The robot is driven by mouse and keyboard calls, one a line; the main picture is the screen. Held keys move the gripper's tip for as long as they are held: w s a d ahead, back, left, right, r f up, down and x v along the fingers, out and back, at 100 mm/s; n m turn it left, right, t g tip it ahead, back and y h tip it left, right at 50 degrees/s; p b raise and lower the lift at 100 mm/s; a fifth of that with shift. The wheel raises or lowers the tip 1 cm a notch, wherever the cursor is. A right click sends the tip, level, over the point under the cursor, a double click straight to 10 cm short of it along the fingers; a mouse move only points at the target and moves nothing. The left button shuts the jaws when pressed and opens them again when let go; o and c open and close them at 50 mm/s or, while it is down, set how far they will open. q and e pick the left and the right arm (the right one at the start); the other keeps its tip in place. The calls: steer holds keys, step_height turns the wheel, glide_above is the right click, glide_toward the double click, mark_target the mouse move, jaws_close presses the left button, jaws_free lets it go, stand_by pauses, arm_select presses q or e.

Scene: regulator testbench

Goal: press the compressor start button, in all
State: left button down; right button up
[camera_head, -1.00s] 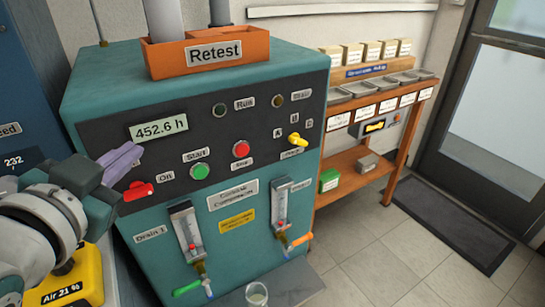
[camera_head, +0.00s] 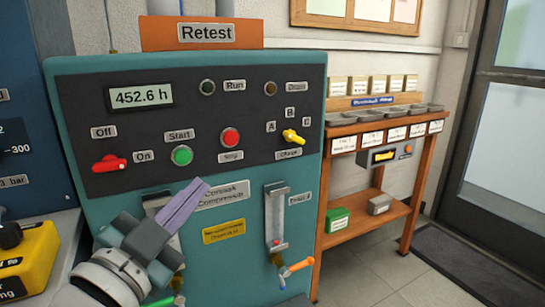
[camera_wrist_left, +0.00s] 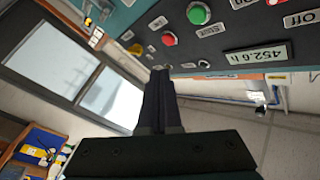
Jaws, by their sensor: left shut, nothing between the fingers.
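The compressor start button is the green round button (camera_head: 181,155) under the "Start" label on the dark panel of the teal compressor (camera_head: 100,215). It also shows in the left wrist view (camera_wrist_left: 198,14), near the top. A red button (camera_head: 230,137) sits to its right. My left gripper (camera_head: 203,187) is shut and empty, its purple fingers pointing up and right. In the head view its tips appear below and right of the green button, apart from it. In the wrist view the fingers (camera_wrist_left: 158,78) end below the buttons. My right gripper is not in view.
A red switch (camera_head: 110,163) is left of the green button, and a yellow selector (camera_head: 293,136) is at the panel's right. Below are two flow gauges, one (camera_head: 276,217) clear, the other partly hidden by my gripper. A wooden shelf (camera_head: 370,215) stands right.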

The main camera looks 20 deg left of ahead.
mark_target(191, 156)
arm_select(q)
steer(key=shift+w+a+b, duration=0.7)
steer(key=shift+w+a, duration=0.75)
steer(key=shift+a, duration=0.25)
steer(key=shift+w+a+b, duration=0.7)
steer(key=shift+w+a, duration=0.7)
steer(key=shift+a, duration=0.25)
steer(key=shift+w+a, duration=0.1)
steer(key=shift+w+a, duration=0.2)
steer(key=shift+w+a+b, duration=0.3)
steer(key=shift+a, duration=0.05)
stand_by(0.5)
steer(key=shift+s, duration=0.1)
steer(key=shift+s+d+p, duration=0.45)
steer(key=shift+s+d, duration=0.05)
steer(key=shift+d, duration=0.15)
